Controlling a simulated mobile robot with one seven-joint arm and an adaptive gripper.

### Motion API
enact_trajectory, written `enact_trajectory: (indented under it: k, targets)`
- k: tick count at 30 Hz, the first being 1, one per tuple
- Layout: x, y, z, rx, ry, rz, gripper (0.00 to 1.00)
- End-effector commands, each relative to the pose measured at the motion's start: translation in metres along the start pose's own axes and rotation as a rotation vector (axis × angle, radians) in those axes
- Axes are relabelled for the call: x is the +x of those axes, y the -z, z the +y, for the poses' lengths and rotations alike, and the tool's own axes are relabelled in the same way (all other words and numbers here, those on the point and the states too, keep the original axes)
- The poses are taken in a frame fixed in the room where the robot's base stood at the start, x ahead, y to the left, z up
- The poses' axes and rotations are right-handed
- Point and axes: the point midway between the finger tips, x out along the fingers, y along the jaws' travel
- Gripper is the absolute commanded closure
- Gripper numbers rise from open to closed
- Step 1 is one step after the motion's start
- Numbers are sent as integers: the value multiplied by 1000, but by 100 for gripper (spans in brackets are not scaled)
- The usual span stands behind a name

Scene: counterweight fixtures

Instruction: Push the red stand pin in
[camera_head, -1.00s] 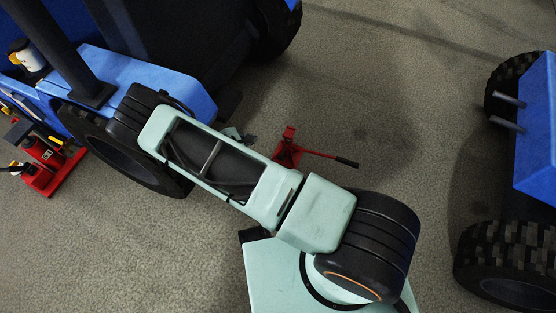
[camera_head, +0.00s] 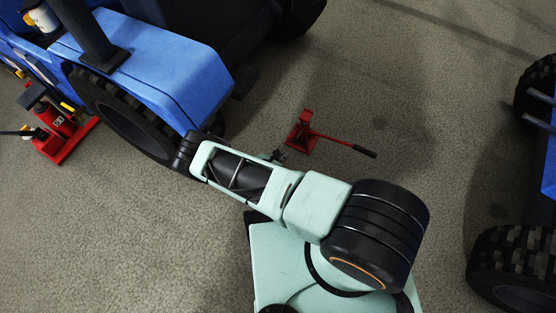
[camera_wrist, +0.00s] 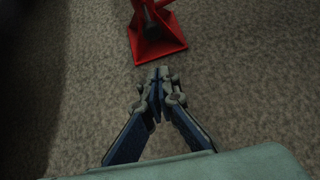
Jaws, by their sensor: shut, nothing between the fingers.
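The red stand (camera_head: 302,132) stands on the floor beside the blue tractor, with a red bar ending in a black grip reaching out to its right. In the wrist view the red stand (camera_wrist: 158,38) is at the top centre, its flared base nearest me and its upper part cut off by the frame edge. The pin cannot be made out in either view. My gripper (camera_wrist: 159,76) is shut and empty, its fingertips just short of the stand's base in the picture and apart from it. In the head view my gripper (camera_head: 277,156) shows small and dark, just left below the stand.
A blue tractor (camera_head: 150,70) with a large black wheel (camera_head: 125,120) stands at the left, close to my arm. A red jack (camera_head: 62,135) sits at the far left. Another blue machine with black tyres (camera_head: 515,265) is at the right. Floor between is clear.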

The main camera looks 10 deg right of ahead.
Motion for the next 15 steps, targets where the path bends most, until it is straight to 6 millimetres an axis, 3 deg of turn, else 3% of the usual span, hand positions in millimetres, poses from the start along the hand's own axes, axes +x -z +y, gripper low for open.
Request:
enact_trajectory:
  k: [1, 5, 9, 15]
  targets:
    - [16, 4, 0, 1, 0, -1, 100]
    - [39, 1, 0, 2, 1, -1, 100]
    - [49, -19, 0, 2, 1, -1, 100]
    - [57, -30, 0, 1, 1, 0, 100]
